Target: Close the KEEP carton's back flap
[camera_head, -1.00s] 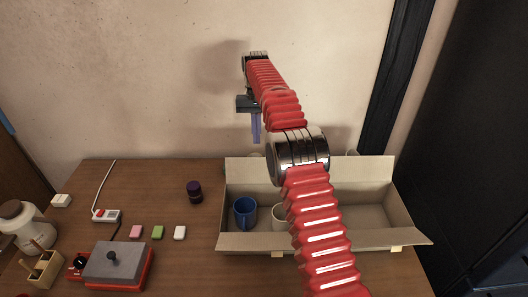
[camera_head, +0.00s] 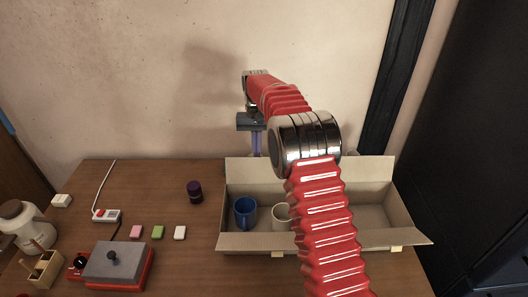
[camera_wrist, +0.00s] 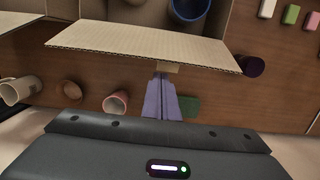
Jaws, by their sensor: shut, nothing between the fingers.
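The open cardboard carton stands at the right of the table; no KEEP lettering is readable. Its back flap (camera_head: 250,170) stands up and open along the far side, partly hidden by my arm. In the wrist view the back flap (camera_wrist: 140,46) spans the upper part, with a small tab (camera_wrist: 168,67) at its edge. My gripper (camera_head: 257,150) is shut and empty, its bluish fingers pointing down at the flap's top edge from the wall side. In the wrist view my gripper (camera_wrist: 160,78) reaches close to the tab; I cannot tell whether they touch.
A blue mug (camera_head: 245,211) and a white mug (camera_head: 281,214) are in the carton. Behind it are a white cup (camera_wrist: 20,90), a brown one (camera_wrist: 70,91), a pinkish one (camera_wrist: 115,103) and a green object (camera_wrist: 188,106). A dark jar (camera_head: 194,191) stands left.

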